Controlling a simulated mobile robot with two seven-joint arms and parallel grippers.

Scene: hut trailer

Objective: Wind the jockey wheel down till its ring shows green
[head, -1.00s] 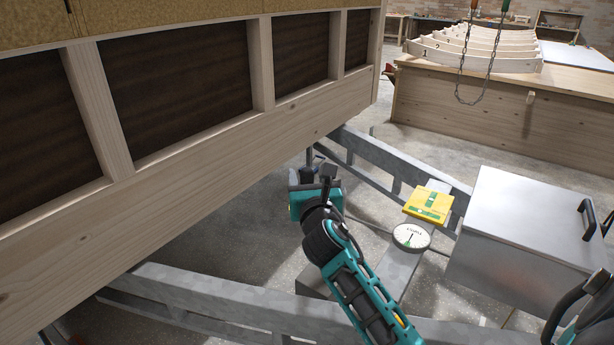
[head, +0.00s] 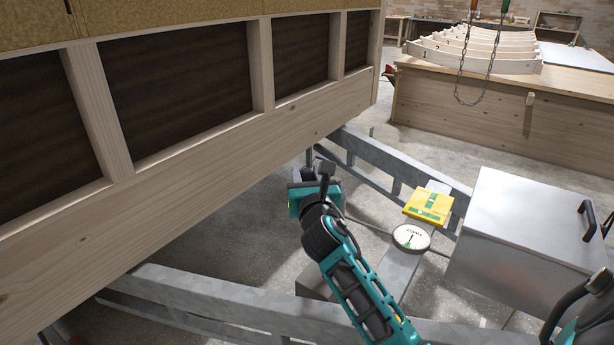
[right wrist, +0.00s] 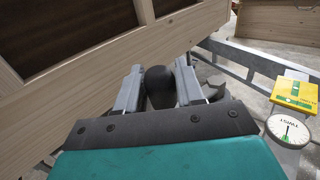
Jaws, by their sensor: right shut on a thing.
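My right gripper (head: 318,180) is low between the trailer's wooden side and the grey frame. In the right wrist view its two fingers (right wrist: 160,88) are shut on a dark rounded knob (right wrist: 160,86), which I take to be the jockey wheel's crank handle. In the head view a dark upright piece (head: 327,168) shows at the gripper. The wheel and its ring cannot be made out behind the gripper and arm.
A round white dial marked TWIST (head: 411,237), with a green mark, and a yellow-green level box (head: 428,206) sit on the grey drawbar. A metal box (head: 525,235) stands at right. The trailer's wooden side (head: 200,190) overhangs at left. A chain (head: 460,85) hangs at the back.

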